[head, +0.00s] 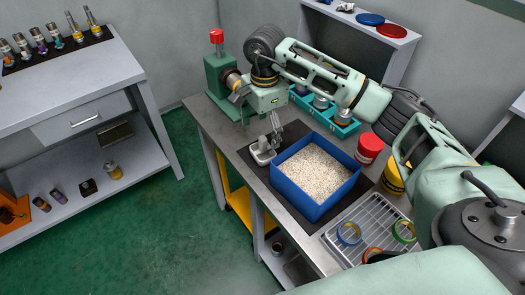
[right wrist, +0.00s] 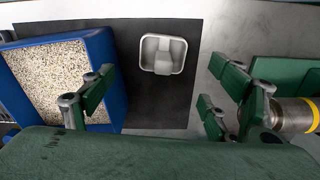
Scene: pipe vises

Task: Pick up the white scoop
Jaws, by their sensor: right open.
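The white scoop (head: 262,151) lies on a dark mat on the workbench, just left of the blue box. In the right wrist view the scoop (right wrist: 163,54) shows as a shallow, rounded square pan, lying ahead of the gap between my fingers. My right gripper (head: 258,112) is open and empty above the scoop, apart from it. Its two fingers stand wide apart in the wrist view (right wrist: 158,98). In the head view the fingers partly overlap the scoop area. My left gripper is not in view.
A blue box (head: 303,203) of pale granules stands close beside the scoop. A green vise (head: 215,72) with a metal pipe stands at the bench's far corner.

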